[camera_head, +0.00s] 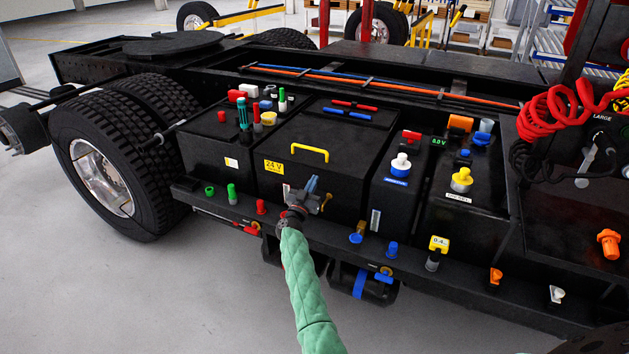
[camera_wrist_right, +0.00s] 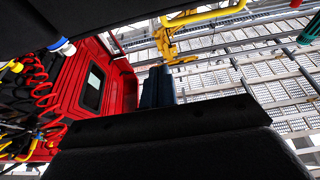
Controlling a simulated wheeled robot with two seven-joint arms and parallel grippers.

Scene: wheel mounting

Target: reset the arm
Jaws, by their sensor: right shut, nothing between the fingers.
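My right gripper (camera_head: 311,186) is at the end of my green-sleeved arm, which comes in from the bottom middle of the head view. It is in front of the black battery box (camera_head: 335,150) with the yellow handle. Its fingers are shut with nothing between them. I cannot tell whether it touches the box. In the right wrist view the dark blue fingers (camera_wrist_right: 157,88) show close together above a black surface. My left gripper is in neither view.
The black truck chassis (camera_head: 480,262) carries several boxes with coloured caps and valves. A double wheel (camera_head: 125,150) is at the left. Red coiled hoses (camera_head: 560,105) hang at the right. The grey floor (camera_head: 150,300) is clear at the lower left. The wrist view shows a red cab (camera_wrist_right: 98,80).

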